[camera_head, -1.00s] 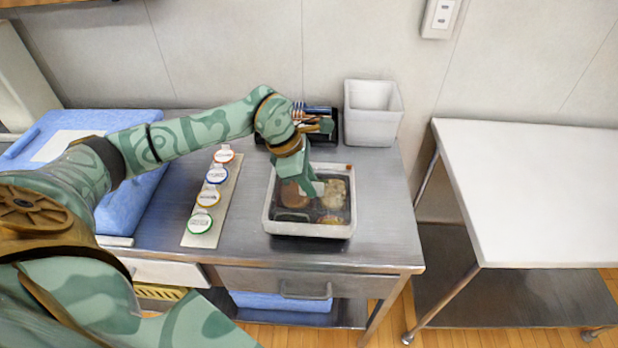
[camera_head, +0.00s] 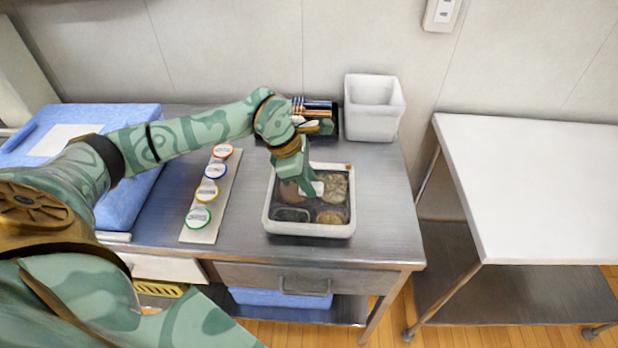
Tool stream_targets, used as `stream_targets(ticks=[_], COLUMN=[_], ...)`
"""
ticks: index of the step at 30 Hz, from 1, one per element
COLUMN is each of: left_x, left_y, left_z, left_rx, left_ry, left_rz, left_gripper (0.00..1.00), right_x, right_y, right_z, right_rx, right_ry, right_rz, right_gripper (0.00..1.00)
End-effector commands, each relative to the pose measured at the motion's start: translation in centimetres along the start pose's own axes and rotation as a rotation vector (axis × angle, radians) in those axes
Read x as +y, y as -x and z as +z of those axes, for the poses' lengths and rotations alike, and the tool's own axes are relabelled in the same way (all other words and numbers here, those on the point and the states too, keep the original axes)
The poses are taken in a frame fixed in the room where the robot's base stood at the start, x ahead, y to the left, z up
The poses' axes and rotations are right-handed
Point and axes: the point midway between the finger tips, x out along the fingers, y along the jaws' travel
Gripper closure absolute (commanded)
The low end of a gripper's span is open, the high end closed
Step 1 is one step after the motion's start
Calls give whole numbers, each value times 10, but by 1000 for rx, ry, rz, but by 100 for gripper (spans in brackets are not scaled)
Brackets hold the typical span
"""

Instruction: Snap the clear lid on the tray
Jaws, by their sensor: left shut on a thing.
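The bento tray (camera_head: 310,230) is a white-rimmed box with dark compartments, standing on the steel table. Food shows inside it, dulled as if seen through a clear layer. The clear lid (camera_head: 331,204) is hard to make out; it seems to lie over the tray, and I cannot tell whether its edges are fully seated. My left gripper (camera_head: 314,190) reaches down over the tray's middle and is shut, apparently on the clear lid, with a small white patch at its fingertips. The gripper hides the tray's back left part. My right gripper is not in view.
A strip with several ringed round labels (camera_head: 209,190) lies left of the tray. Behind are a white bin (camera_head: 373,108) and a dark holder with pen-like items (camera_head: 316,108). A blue case (camera_head: 120,200) is at left. A bare white table (camera_head: 540,180) stands right.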

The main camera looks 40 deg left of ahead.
Motion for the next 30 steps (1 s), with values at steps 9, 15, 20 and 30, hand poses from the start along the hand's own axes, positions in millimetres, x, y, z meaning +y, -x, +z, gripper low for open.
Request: stream_targets(ticks=[9, 15, 20, 30], left_x=[0, 0, 0, 0], left_y=[-2, -2, -4, -4], left_z=[-1, -1, -2, -2], left_rx=[0, 0, 1, 0], left_ry=[0, 0, 0, 0], left_rz=[0, 1, 0, 0], left_gripper=[95, 95, 95, 48], right_x=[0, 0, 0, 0], right_y=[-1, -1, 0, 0], right_z=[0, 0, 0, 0], right_rx=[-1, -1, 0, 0], right_ry=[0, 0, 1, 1], right_rz=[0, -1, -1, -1], right_gripper=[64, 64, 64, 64])
